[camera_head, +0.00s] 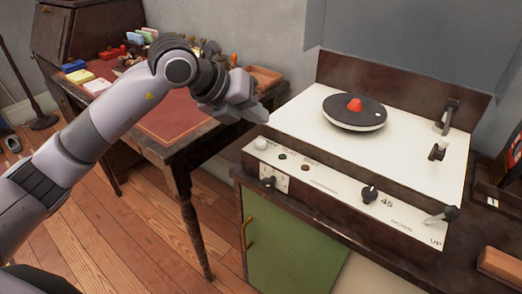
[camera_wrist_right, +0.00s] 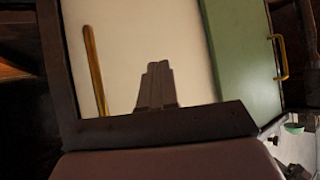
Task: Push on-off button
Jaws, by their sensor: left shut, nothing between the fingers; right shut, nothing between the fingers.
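A record player (camera_head: 297,117) with a white top stands on the cabinet. Its front control strip (camera_head: 330,187) has a pale round button or knob (camera_head: 261,143) at the left end, a small dark green spot (camera_head: 282,156) and a small brown spot (camera_head: 305,167). Their labels are too small to read, so I cannot tell which is the on-off button. My left gripper (camera_head: 264,114) is shut and empty, just above and behind the pale knob, apparently apart from it. My right gripper (camera_wrist_right: 157,68) shows only in the right wrist view, shut and empty, before a pale cabinet panel (camera_wrist_right: 140,35).
A black platter (camera_head: 340,110) with a red centre piece (camera_head: 354,104) and a tonearm (camera_head: 439,149) are on the player. Dark knobs (camera_head: 370,193) and a lever (camera_head: 442,215) line its front. A desk (camera_head: 170,115) with small items stands left. The green door (camera_head: 290,245) has a brass handle (camera_head: 246,232).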

